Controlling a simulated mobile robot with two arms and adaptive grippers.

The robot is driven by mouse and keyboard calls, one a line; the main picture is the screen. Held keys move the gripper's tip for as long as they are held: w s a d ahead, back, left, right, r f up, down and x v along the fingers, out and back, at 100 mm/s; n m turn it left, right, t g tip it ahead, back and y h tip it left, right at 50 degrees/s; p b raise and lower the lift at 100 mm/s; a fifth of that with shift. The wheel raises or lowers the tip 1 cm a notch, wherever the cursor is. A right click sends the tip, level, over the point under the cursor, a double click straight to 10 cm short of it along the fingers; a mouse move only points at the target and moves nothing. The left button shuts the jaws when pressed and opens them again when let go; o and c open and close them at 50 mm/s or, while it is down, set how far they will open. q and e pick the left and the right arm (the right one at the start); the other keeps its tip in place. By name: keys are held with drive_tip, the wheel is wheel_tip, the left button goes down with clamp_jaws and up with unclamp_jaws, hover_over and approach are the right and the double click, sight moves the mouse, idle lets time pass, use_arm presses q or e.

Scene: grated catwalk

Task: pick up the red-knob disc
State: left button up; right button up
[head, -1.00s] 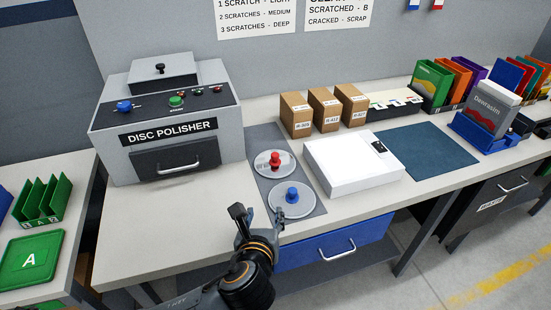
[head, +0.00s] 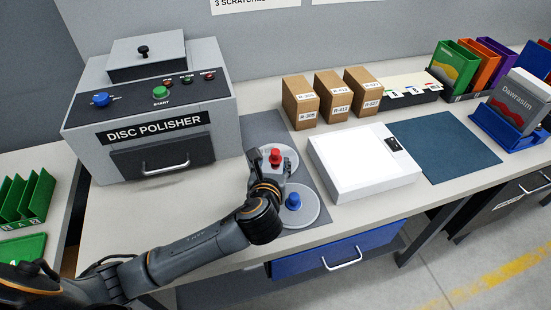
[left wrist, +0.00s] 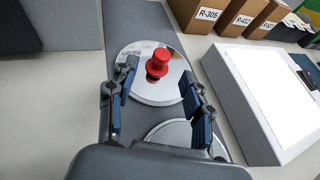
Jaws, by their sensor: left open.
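The red-knob disc (left wrist: 150,90) is a shiny round disc with a red knob (left wrist: 157,64) upright at its middle. It lies on a grey mat (left wrist: 149,20). In the head view its knob (head: 275,156) shows, and my left gripper (head: 266,160) covers part of the disc. My left gripper also shows in the left wrist view (left wrist: 158,82). Its two fingers are spread apart, one on each side of the knob and a little short of it, with nothing between them. A blue-knob disc (head: 310,211) lies just in front on the same mat. My right gripper is not in view.
The disc polisher (head: 150,110) stands at the left. A white flat box (head: 362,158) lies close to the right of the mat. Several brown boxes (head: 333,97) stand behind. The counter between polisher and mat is clear.

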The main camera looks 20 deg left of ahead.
sight(275, 154)
use_arm(q)
drive_tip(key=shift+w+a+f, duration=0.1)
drive_tip(key=shift+w+f, duration=0.15)
drive_tip(key=shift+w, duration=0.3)
drive_tip(key=x, duration=0.4)
drive_tip(key=shift+w, duration=0.45)
drive_tip(key=shift+w+f, duration=0.15)
drive_tip(key=shift+w, duration=0.3)
drive_tip(key=shift+s, duration=0.1)
drive_tip(key=c, duration=0.3)
clamp_jaws()
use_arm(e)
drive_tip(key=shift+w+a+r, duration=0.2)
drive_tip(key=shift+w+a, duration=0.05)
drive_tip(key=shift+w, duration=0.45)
